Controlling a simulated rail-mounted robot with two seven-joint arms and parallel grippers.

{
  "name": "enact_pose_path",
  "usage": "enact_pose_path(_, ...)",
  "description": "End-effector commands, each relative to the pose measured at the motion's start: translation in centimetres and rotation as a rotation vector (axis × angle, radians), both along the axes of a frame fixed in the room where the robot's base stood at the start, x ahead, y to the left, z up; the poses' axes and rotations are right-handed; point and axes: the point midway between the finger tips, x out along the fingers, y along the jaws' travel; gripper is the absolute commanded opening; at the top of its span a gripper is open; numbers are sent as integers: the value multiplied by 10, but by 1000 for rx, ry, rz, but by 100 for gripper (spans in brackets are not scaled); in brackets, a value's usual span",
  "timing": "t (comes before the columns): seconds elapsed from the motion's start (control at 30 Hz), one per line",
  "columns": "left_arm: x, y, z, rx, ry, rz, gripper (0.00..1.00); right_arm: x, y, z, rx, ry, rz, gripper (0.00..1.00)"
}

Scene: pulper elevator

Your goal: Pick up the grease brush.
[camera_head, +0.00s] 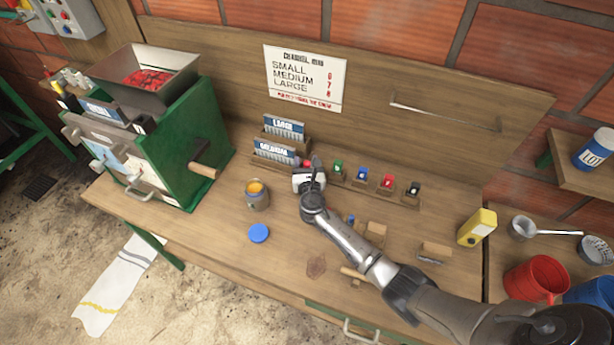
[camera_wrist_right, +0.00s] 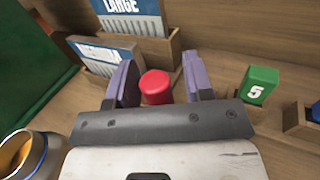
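My right gripper (camera_head: 308,170) is over the back of the bench, in front of the card racks. In the right wrist view its two purple fingers (camera_wrist_right: 161,82) are apart, with a red round-topped piece (camera_wrist_right: 156,87) showing between them; I cannot tell whether either finger touches it. I cannot tell for certain which thing is the grease brush. A wooden-backed piece with a darker lower part (camera_head: 435,252) lies at the right of the bench. A short wooden handle (camera_head: 352,273) shows beside my right forearm, its other end hidden. My left gripper is out of view.
An open jar with orange contents (camera_head: 257,195) and a blue lid (camera_head: 259,233) stand left of my right arm. Small coloured blocks (camera_head: 388,182) line the back. A yellow bottle (camera_head: 477,228) stands right; the green pulper (camera_head: 180,140) stands left. The front-left bench is clear.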

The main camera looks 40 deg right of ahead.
Motion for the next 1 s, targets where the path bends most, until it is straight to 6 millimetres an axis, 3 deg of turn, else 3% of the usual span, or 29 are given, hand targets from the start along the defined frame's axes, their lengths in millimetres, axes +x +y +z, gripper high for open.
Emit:
enact_pose_path(0.47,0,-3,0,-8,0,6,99,0,0,0,0,0,0,1)
enact_pose_path(0.77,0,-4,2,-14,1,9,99,0,0,4,-1,-1,0,0)
enact_pose_path(1.0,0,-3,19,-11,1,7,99,0,0,42,1,-4,0,0)
